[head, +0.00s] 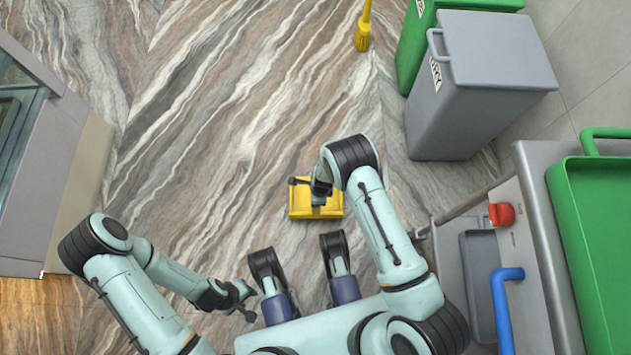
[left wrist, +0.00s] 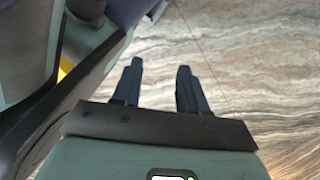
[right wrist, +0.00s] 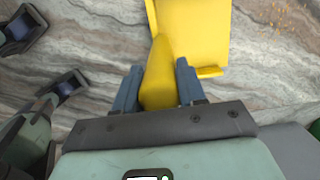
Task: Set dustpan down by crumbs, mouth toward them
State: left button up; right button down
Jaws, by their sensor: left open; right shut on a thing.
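The yellow dustpan (head: 330,207) is in front of my base in the head view. My right gripper (head: 320,190) is shut on its handle; the right wrist view shows the yellow handle (right wrist: 158,80) between the fingers and the pan (right wrist: 200,30) beyond. I cannot tell whether the pan touches the floor. Small orange crumbs (right wrist: 285,15) lie on the floor at the upper right of the right wrist view, beside the pan and apart from it. They are not clear in the head view. My left gripper (head: 246,299) is open and empty, also in the left wrist view (left wrist: 160,72).
A yellow brush-like tool (head: 363,35) stands at the top. A grey bin (head: 475,80) and a green bin (head: 415,45) stand upper right. A cart with a green tub (head: 600,210) is at the right, a counter (head: 55,180) at the left. The marble floor between is clear.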

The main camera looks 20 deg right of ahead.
pick_arm(q)
jog(key=shift+s+f, duration=0.2)
jog(key=shift+s, duration=0.35)
pick_arm(e)
jog(key=shift+f, duration=0.8)
jog(key=c, duration=0.6)
grip_release()
jog(key=shift+f, duration=0.15)
jog(key=shift+c, duration=0.2)
pick_arm(q)
jog(key=w+r+t+p, duration=0.2)
jog(key=w+r+p, duration=0.1)
jog(key=w, duration=0.5)
jog(key=shift+d+r+t+p, duration=0.3)
jog(key=shift+d+r+p, duration=0.15)
jog(key=shift+r, duration=0.4)
pick_arm(e)
jog(key=r, duration=0.4)
jog(key=d+r, duration=0.1)
jog(key=r, duration=0.7)
jog(key=shift+s+d+r, duration=0.15)
jog(key=shift+s+d, duration=0.05)
pick_arm(q)
jog(key=shift+r, duration=0.1)
